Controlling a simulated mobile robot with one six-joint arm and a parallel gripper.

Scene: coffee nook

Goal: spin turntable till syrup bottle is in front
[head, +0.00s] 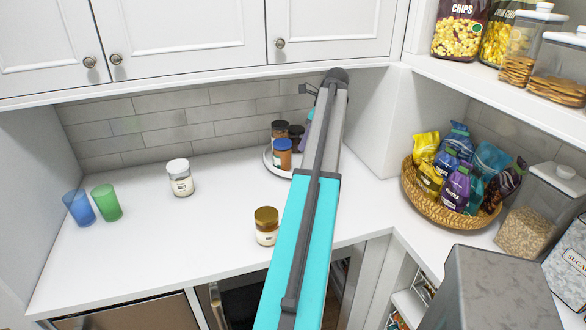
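The round turntable (279,173) stands on the white counter near the back wall. My arm covers its right part. On its visible part stand a jar with a dark lid (279,129), an orange-brown jar with a blue lid (283,155) at the front left, and a dark-topped container (296,136). A sliver of something purple (305,140) shows beside my arm. I cannot pick out the syrup bottle; it may be hidden behind my arm. My gripper does not show; my arm reaches up and back across the turntable and blocks the view there.
A white-lidded jar (180,178) and a gold-lidded jar (266,226) stand on the counter. Blue (79,207) and green (106,203) cups are at left. A wicker basket of bags (425,205) is at right. Cabinets (190,40) hang above. The counter's middle is clear.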

